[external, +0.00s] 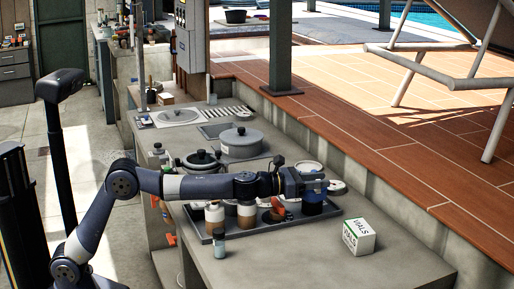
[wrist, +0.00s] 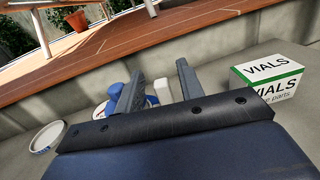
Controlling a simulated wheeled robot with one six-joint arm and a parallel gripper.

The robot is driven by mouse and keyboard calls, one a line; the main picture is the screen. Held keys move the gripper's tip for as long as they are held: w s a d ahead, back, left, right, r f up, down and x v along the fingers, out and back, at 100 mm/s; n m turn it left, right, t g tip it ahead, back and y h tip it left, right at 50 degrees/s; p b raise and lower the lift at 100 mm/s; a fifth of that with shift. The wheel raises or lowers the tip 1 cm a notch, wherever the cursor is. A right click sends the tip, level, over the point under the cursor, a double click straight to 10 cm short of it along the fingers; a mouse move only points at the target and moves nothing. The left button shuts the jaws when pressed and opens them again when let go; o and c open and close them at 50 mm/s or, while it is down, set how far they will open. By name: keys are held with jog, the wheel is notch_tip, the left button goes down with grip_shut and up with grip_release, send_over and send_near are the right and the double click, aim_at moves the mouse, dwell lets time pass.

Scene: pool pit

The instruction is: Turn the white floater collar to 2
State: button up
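My gripper (external: 318,186) is at the right end of the tray, above a dark blue, round-sided object (external: 313,207). In the wrist view my gripper (wrist: 158,78) has its two fingers apart, with a visible gap. A small white block (wrist: 162,88) shows in the gap, narrower than it; I cannot tell any contact. A blue rounded part (wrist: 117,93) shows left of the left finger, near a whitish rim. These may belong to the floater, but its collar cannot be clearly made out, and no numbers are readable. The fingers and wrist hide much of it.
A white and green VIALS box (external: 359,236) stands on the bench to the right; it also shows in the wrist view (wrist: 268,76). The dark tray (external: 262,229) holds several jars. A small bottle (external: 219,243) stands before it. A lidded pot (external: 241,142) is behind.

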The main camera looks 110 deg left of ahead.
jog(key=shift+p+x, duration=0.4)
jog(key=shift+x, duration=0.45)
jog(key=shift+c, duration=0.2)
grip_shut()
